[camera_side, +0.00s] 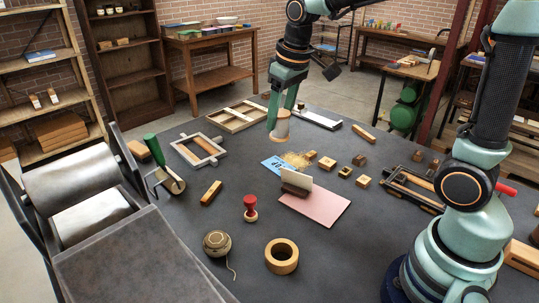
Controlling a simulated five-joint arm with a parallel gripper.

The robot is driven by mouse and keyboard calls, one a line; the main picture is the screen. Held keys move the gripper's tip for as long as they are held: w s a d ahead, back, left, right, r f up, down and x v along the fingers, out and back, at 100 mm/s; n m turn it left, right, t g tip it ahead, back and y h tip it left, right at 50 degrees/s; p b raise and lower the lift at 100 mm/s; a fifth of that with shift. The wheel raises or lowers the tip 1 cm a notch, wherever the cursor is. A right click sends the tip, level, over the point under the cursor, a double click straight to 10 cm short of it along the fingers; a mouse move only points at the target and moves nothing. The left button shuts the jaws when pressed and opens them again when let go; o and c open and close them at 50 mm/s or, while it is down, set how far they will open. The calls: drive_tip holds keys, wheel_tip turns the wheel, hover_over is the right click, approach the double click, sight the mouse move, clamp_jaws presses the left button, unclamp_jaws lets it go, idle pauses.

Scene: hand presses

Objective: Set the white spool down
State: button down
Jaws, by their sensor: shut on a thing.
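My gripper (284,106) points down over the back middle of the table (330,250), with its green fingers shut on the white spool (281,127). The spool is pale with a tan lower rim and looks slightly tilted. It appears to be a little above the table, but I cannot tell the exact gap. The fingers hide part of its upper side.
A blue card (279,167) and straw-coloured pile (297,159) lie in front of the spool. Wooden frames (237,117) lie behind left. A pink sheet (320,205), red stamp (250,206), twine ball (217,243) and wooden ring (282,257) are nearer. Dark table shows between them.

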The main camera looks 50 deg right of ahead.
drive_tip(key=w+d+r+m+h, duration=0.1)
drive_tip(key=w+d+m, duration=0.3)
drive_tip(key=d, duration=0.9)
drive_tip(key=w+d+m, duration=0.2)
drive_tip(key=w+d, duration=0.4)
drive_tip(key=d, duration=0.8)
drive_tip(key=s+d+f+m, duration=0.2)
drive_tip(key=d, duration=0.9)
drive_tip(key=shift+g+h, duration=0.3)
drive_tip(key=f, duration=1.9)
drive_tip(key=shift+s+a+f, duration=0.15)
drive_tip(key=shift+s+f, duration=0.1)
drive_tip(key=shift+f, duration=0.1)
drive_tip(key=shift+f, duration=0.1)
drive_tip(key=shift+c, duration=1.2)
unclamp_jaws()
